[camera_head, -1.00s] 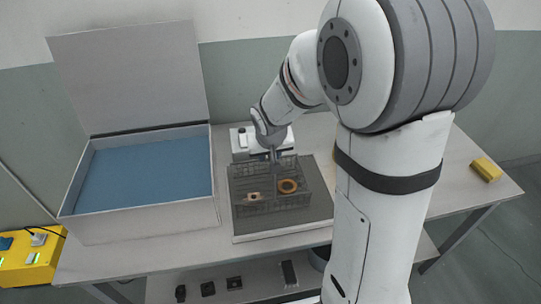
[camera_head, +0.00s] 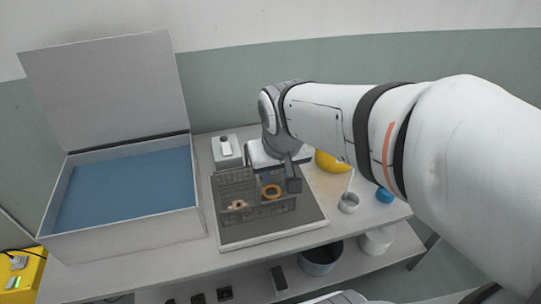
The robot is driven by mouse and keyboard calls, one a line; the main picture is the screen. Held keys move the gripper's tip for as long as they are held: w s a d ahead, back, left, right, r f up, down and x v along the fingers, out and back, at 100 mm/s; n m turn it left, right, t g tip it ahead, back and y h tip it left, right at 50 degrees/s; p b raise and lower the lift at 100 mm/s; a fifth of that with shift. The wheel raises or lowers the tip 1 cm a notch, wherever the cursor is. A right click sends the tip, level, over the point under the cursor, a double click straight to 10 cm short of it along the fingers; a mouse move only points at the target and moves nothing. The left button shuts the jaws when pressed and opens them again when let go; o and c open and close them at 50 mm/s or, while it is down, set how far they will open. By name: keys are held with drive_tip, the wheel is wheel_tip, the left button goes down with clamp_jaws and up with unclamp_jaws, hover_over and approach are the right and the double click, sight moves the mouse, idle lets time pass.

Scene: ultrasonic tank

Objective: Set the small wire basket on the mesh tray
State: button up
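The small wire basket (camera_head: 236,184) is a dark wire box in the middle of the picture. It stands over the dark mesh tray (camera_head: 305,217), which has a pale rim, and looks upright and level on it. Inside the basket are an orange ring (camera_head: 272,192) and a small pale part (camera_head: 238,204). My gripper (camera_head: 287,182) points down at the right side of the basket, overlapping it in the picture. Its fingertips are too small and partly hidden to show whether they are open, shut or touching the basket.
An open tank (camera_head: 125,190) of blue liquid stands left, its lid raised. A white device (camera_head: 226,150) stands behind the tray. A yellow object (camera_head: 331,162), a small cup (camera_head: 348,203) and a blue cap (camera_head: 384,195) are at right. Pots (camera_head: 320,260) stand on the lower shelf.

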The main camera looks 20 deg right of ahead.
drive_tip(key=s+d, duration=0.1)
drive_tip(key=s, duration=0.5)
drive_tip(key=shift+s+f+g, duration=0.2)
drive_tip(key=shift+f+g, duration=0.1)
drive_tip(key=shift+f, duration=0.15)
drive_tip(key=shift+c, duration=0.5)
